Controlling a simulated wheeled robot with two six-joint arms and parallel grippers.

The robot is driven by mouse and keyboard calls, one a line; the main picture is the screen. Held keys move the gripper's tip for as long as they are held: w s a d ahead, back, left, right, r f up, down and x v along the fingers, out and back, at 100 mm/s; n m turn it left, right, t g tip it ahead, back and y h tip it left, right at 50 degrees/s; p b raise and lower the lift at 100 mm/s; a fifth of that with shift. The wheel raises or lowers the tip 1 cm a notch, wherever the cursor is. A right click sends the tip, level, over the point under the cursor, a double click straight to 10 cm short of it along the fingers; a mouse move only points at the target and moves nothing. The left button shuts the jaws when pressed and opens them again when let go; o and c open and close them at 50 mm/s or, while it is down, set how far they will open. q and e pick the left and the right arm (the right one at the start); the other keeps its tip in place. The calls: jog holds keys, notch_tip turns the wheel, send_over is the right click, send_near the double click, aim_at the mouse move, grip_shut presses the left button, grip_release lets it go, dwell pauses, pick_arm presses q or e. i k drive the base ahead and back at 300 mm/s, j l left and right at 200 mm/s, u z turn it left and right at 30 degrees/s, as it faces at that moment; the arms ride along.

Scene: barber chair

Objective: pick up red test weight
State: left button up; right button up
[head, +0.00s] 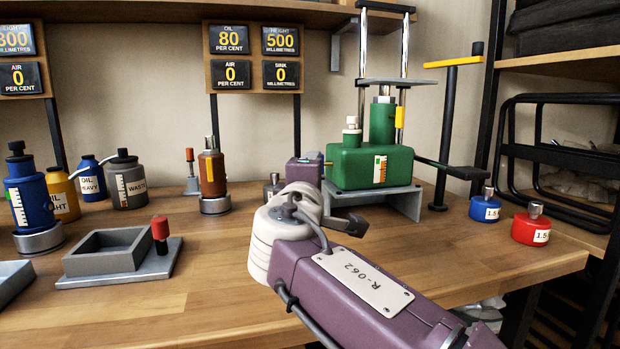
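The red test weight (530,229) stands upright at the right end of the wooden bench, near its front edge. It is a short red cylinder with a metal knob on top and a white label starting "1.5". My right arm comes in from the bottom right, and its purple and white links cover the middle of the bench. A dark part of my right gripper (347,224) shows beyond the wrist, well left of the red weight and apart from it. The rest of that gripper is hidden behind my arm, so its opening cannot be seen. My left gripper is out of view.
A blue weight (484,208) stands just left of the red one. A green press (372,165) with a lever (450,168) stands behind my arm. Bottles, a grey tray (105,252) and a brown cylinder (211,172) fill the left. A black rack (560,150) stands right.

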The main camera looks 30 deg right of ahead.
aim_at(530, 229)
jog(key=k+j, duration=0.8)
jog(key=j, duration=0.1)
